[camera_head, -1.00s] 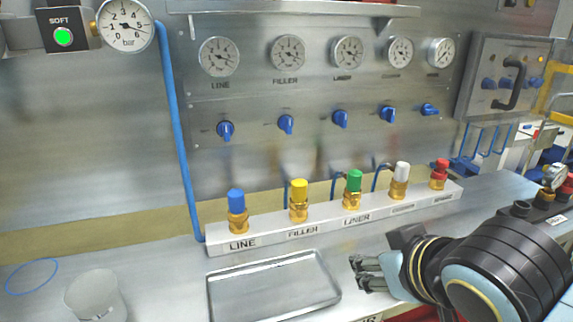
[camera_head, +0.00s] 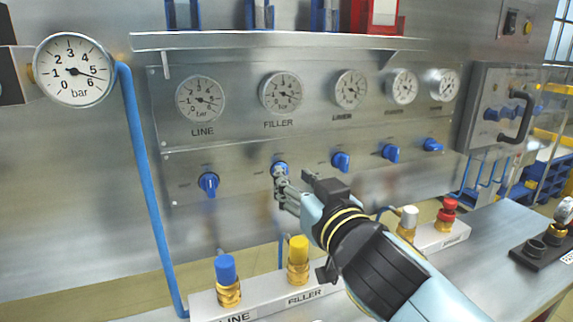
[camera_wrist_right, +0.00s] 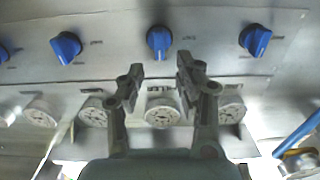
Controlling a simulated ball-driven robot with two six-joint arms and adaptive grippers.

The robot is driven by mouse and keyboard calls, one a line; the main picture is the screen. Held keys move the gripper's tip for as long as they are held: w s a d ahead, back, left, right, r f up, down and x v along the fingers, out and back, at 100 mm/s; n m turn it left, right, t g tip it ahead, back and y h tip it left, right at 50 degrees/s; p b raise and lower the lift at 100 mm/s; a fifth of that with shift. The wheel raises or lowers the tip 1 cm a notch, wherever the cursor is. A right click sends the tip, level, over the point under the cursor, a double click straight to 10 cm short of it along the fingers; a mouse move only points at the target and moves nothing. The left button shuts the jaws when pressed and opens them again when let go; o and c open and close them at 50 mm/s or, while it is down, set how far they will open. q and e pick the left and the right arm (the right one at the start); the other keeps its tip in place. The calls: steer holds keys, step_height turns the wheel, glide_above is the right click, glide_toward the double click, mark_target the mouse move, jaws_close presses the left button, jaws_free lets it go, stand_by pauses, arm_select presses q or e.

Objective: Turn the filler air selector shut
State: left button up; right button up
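The filler air selector (camera_head: 279,167) is a blue knob on the steel panel, below the gauge labelled FILLER (camera_head: 282,92). In the head view my right gripper's fingers partly cover it. In the right wrist view, which sees the panel upside down, the selector (camera_wrist_right: 159,41) looks upright, with its grip along the picture's vertical. My right gripper (camera_head: 294,186) is close in front of it and open. My left gripper is not in view.
Similar blue knobs flank it: the line selector (camera_head: 208,184) at left and the liner selector (camera_head: 341,161) at right. Below, a manifold (camera_head: 265,309) carries coloured valves, including the yellow filler one (camera_head: 298,260). A shelf (camera_head: 270,40) juts out above the gauges.

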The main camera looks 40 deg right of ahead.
mark_target(287, 172)
steer(key=x, duration=0.3)
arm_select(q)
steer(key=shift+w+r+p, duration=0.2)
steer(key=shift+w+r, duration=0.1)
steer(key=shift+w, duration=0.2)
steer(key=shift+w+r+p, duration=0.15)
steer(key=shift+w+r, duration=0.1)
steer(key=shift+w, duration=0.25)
arm_select(e)
steer(key=shift+w+d, duration=0.2)
steer(key=shift+w, duration=0.45)
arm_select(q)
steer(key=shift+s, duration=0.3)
arm_select(e)
jaws_close()
